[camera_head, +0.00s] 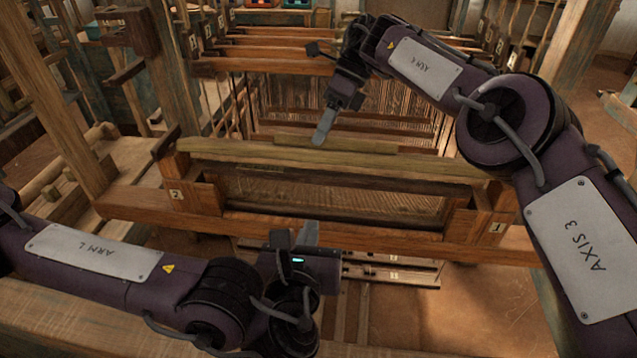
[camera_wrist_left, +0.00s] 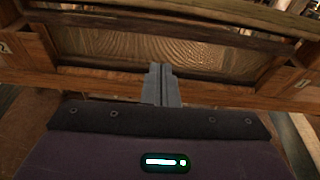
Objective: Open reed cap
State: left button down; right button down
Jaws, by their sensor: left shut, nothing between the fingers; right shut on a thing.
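The reed cap (camera_head: 250,150) is a long olive-brown wooden bar with a raised strip along its middle. It lies across the top of the batten frame, above the fine-lined reed (camera_head: 330,200). My right gripper (camera_head: 323,130) comes down from above and is shut on the reed cap at the raised strip. My left gripper (camera_head: 309,235) is shut and empty, in front of the frame's lower front rail (camera_head: 270,227). In the left wrist view its closed fingers (camera_wrist_left: 162,85) point toward the reed (camera_wrist_left: 150,52) and overlap the rail. Whether they touch it is unclear.
End blocks marked 2 (camera_head: 177,195) and 1 (camera_head: 497,228) flank the reed. A wooden beam (camera_head: 60,310) lies under my left arm. Heddle shafts (camera_head: 270,60) hang behind, and thin treadle-like slats (camera_head: 390,272) lie below the frame.

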pick_arm(q)
jog(key=shift+w+d+r, duration=0.1)
jog(key=shift+w+d, duration=0.25)
jog(key=shift+w, duration=1.5)
jog(key=shift+w+d+r, duration=0.1)
jog(key=shift+w+d, duration=0.25)
jog(key=shift+w, duration=1.45)
jog(key=shift+w+d+r, duration=0.1)
jog(key=shift+w+d, duration=0.25)
jog(key=shift+w, duration=1.5)
jog(key=shift+r, duration=0.1)
